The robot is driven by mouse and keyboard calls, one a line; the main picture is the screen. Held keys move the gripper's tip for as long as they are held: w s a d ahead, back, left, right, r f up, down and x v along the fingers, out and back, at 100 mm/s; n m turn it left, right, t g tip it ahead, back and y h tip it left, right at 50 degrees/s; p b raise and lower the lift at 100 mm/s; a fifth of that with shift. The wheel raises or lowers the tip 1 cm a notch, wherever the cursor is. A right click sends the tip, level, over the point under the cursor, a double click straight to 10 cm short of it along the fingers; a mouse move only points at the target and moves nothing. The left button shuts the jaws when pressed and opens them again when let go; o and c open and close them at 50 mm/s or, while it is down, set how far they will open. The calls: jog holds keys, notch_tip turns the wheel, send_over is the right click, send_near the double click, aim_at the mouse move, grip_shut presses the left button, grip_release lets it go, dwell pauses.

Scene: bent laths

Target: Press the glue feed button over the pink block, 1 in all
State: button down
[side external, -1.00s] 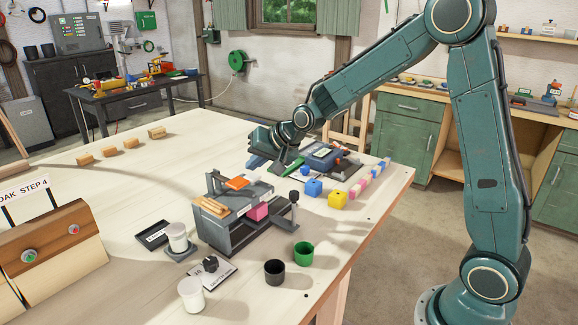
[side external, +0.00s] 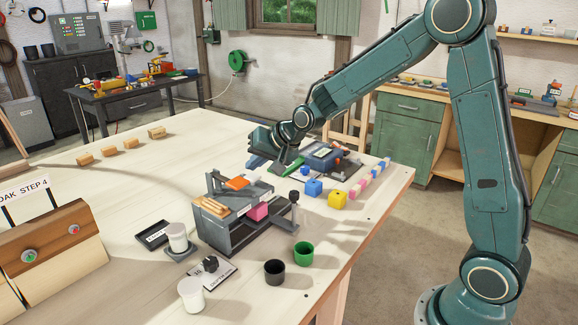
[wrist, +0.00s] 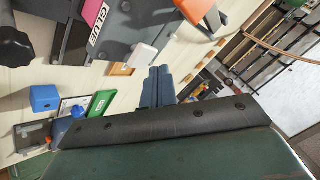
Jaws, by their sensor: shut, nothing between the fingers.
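The pink block (side external: 257,211) sits in the front of a grey fixture (side external: 222,235) in the side view. I cannot tell for certain which part is the glue feed button. An orange piece (side external: 237,183) sits on top of the fixture. My gripper (side external: 256,161) is behind the fixture, above the table and apart from the pink block. Its blue fingers (wrist: 159,86) are shut and empty in the wrist view.
Black (side external: 274,272) and green (side external: 303,253) cups stand in front. A post with a black knob (side external: 294,196) rises by the fixture.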

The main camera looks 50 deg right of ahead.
aim_at(256, 177)
jog(key=shift+f, duration=1.2)
dwell(1.6)
jog(key=shift+r, duration=1.15)
jog(key=shift+r, duration=0.1)
jog(key=shift+r, duration=2.45)
